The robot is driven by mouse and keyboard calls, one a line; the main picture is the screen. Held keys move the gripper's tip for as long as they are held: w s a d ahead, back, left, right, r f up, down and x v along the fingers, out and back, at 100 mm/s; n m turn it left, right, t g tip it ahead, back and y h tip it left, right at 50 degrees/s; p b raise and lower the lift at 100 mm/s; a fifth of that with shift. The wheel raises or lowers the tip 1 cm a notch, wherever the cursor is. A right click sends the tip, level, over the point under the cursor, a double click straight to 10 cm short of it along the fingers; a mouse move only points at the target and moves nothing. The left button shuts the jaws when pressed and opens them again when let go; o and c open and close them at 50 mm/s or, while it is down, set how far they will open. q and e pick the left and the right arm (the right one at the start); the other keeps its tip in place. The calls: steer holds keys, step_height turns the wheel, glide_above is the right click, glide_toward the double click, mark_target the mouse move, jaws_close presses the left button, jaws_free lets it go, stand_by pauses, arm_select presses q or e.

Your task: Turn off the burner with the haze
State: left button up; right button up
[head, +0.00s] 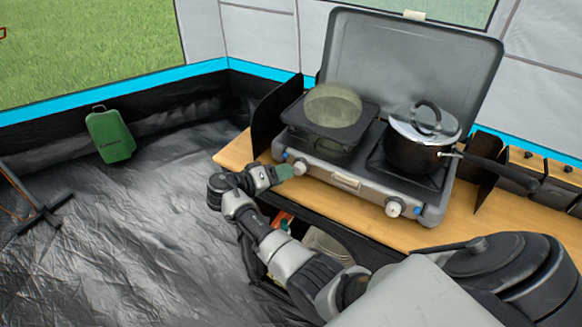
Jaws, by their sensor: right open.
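The two-burner camping stove (345,181) stands on a wooden counter with its lid raised. A translucent greenish haze (333,106) sits over the left burner (325,140). The left knob (300,168) is on the stove's front panel, on the left. The right knob (394,208) is on the right end of that panel. My right gripper (285,172) is open just left of the left knob, at the front of the stove. I cannot tell whether its tips touch the knob. My left gripper is not in view.
A black pot (415,157) with a glass lid (425,122) covers the right burner, its handle pointing right. Black wind guards (274,117) flank the stove. Dark containers (519,172) stand at the right.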

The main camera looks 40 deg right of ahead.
mark_target(296, 171)
steer(key=shift+p+x, duration=0.3)
steer(key=shift+x, duration=1.6)
steer(key=c, duration=0.6)
steer(key=shift+c, duration=0.2)
